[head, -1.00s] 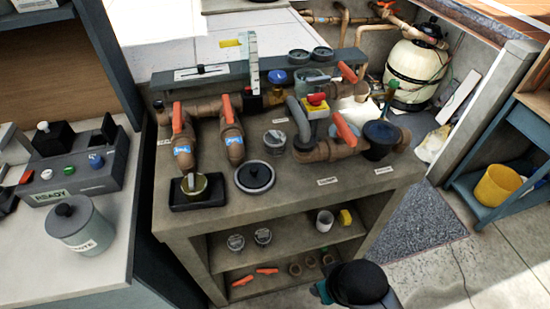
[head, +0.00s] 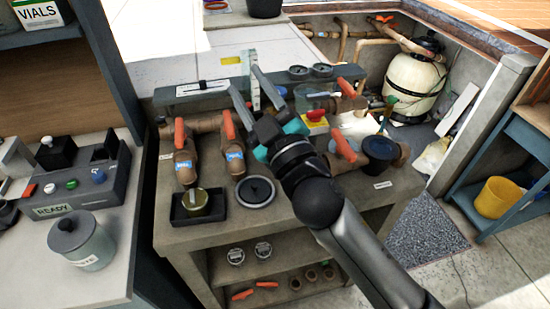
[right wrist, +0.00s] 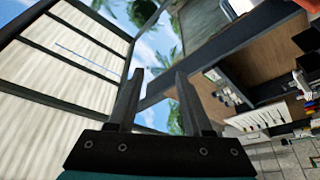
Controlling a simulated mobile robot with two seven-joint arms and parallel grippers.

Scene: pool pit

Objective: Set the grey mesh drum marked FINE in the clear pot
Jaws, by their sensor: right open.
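Two small grey drums with pale labels, the left one (head: 236,256) and the right one (head: 262,249), stand on the upper shelf under the bench top. Their labels are too small to read, so I cannot tell which is marked FINE. A clear, open-looking pot (head: 318,98) sits among the pipes at the back of the bench, partly hidden by the pipework. My right gripper (head: 247,80) is open and empty, raised above the bench and in front of the pipes. In the right wrist view its fingers (right wrist: 157,98) are apart with nothing between them. My left gripper is out of view.
A black round lid (head: 256,190) and a brass cup in a black tray (head: 203,203) lie on the bench top. Pipes with red-orange handles (head: 179,134) stand behind. My right arm covers part of the bench and shelves. A grey lidded canister (head: 82,243) stands on the left counter.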

